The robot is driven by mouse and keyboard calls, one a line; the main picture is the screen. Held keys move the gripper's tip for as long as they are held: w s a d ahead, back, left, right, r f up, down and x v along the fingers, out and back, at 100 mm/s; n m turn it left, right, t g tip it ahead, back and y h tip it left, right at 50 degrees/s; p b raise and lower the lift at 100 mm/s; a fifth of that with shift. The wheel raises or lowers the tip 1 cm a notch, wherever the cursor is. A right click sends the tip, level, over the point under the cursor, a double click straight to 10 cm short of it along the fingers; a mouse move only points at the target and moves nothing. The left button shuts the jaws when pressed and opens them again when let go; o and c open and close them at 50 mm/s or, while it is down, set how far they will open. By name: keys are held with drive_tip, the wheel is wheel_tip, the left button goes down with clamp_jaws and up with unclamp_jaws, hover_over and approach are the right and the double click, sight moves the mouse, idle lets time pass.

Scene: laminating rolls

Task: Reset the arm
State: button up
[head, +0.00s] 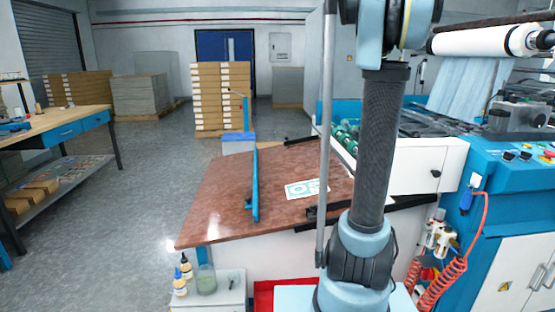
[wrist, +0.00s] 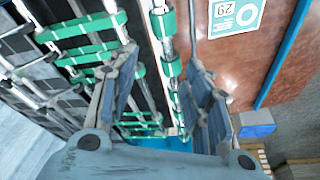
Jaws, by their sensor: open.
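My gripper (wrist: 160,62) is open in the wrist view, its two dark fingers spread apart with nothing between them. Beyond the fingers lie white rollers with green bands (wrist: 166,68), part of the laminating machine, and the edge of the red-brown table (wrist: 235,70). My arm stands upright in the head view, and its upper end runs out of the top of the picture. The gripper does not show in the head view.
The red-brown table (head: 215,205) carries a white and teal card (head: 307,188) and a blue bar (head: 255,185). The laminating machine (head: 500,180) stands close on the right, with a white roll (head: 480,42) above. Bottles (head: 183,272) stand front left.

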drive_tip(key=s+a+f+n, duration=0.1)
drive_tip(key=s+a+f, duration=0.6)
drive_tip(key=s, duration=0.3)
drive_tip(key=s+a+f+n, duration=0.1)
drive_tip(key=s+a+f, duration=0.55)
drive_tip(key=s, duration=0.25)
drive_tip(key=s+a+f+n, duration=0.1)
drive_tip(key=s+a+f, duration=0.1)
drive_tip(key=s+f, duration=0.6)
drive_tip(key=s+a+f+n+g+y, duration=0.1)
drive_tip(key=s+a+f, duration=0.2)
drive_tip(key=s+f, duration=0.6)
wheel_tip(320, 180, down, 3)
drive_tip(key=shift+s+a+r, duration=0.15)
drive_tip(key=shift+a+r, duration=0.05)
drive_tip(key=shift+w+f, duration=0.2)
drive_tip(key=shift+w, duration=0.25)
drive_tip(key=shift+c, duration=0.5)
